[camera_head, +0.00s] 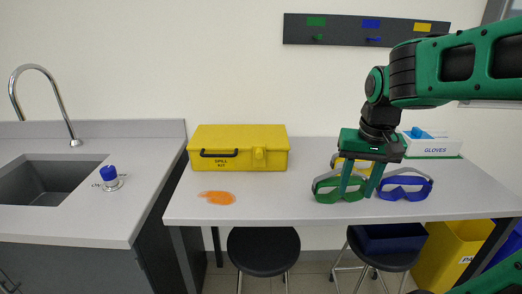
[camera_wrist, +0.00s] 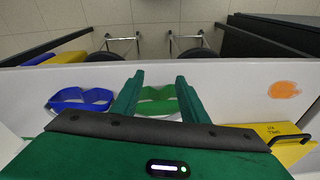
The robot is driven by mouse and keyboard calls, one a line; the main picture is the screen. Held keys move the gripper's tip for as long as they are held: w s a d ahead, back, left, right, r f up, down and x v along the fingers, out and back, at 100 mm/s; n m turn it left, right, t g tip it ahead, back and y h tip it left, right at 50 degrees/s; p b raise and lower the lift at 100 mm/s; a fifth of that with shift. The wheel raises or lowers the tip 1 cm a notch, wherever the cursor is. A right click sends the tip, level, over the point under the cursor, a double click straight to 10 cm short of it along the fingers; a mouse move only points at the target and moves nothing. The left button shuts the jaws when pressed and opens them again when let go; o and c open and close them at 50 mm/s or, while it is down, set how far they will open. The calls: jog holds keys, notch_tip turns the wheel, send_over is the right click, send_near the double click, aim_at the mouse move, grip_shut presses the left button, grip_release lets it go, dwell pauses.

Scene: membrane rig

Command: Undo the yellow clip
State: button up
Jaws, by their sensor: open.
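A yellow spill kit case (camera_head: 215,160) stands shut at the back left of the table, with its dark handle at the front left. A small yellow clip (camera_head: 258,154) sits on the right part of its front; it appears closed. A corner of the case (camera_wrist: 292,148) shows in the wrist view, where the clip cannot be seen. My gripper (camera_head: 356,196) is open and points down, to the right of the case and away from the clip. Its fingers are over the green goggles (camera_head: 325,193), which also show between the fingers in the wrist view (camera_wrist: 158,106).
Blue goggles (camera_head: 405,190) lie right of my gripper, and yellow goggles are partly hidden behind it. An orange spill (camera_head: 217,198) lies before the case. A glove box (camera_head: 432,143) stands back right. The table between case and goggles is clear. A sink (camera_head: 45,176) is at left.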

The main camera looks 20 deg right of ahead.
jog(key=w+a+r+n+t, duration=0.1)
jog(key=w+a+r, duration=0.15)
jog(key=w, duration=0.35)
jog(key=w+a+r+t, duration=0.1)
jog(key=w+a+r, duration=0.1)
jog(key=w+a, duration=0.35)
jog(key=t, duration=0.1)
send_near(260, 150)
jog(key=shift+n+y, duration=0.3)
jog(key=shift+y, duration=0.1)
jog(key=x, duration=0.9)
jog(key=shift+s+d, duration=0.15)
jog(key=shift+d, duration=0.15)
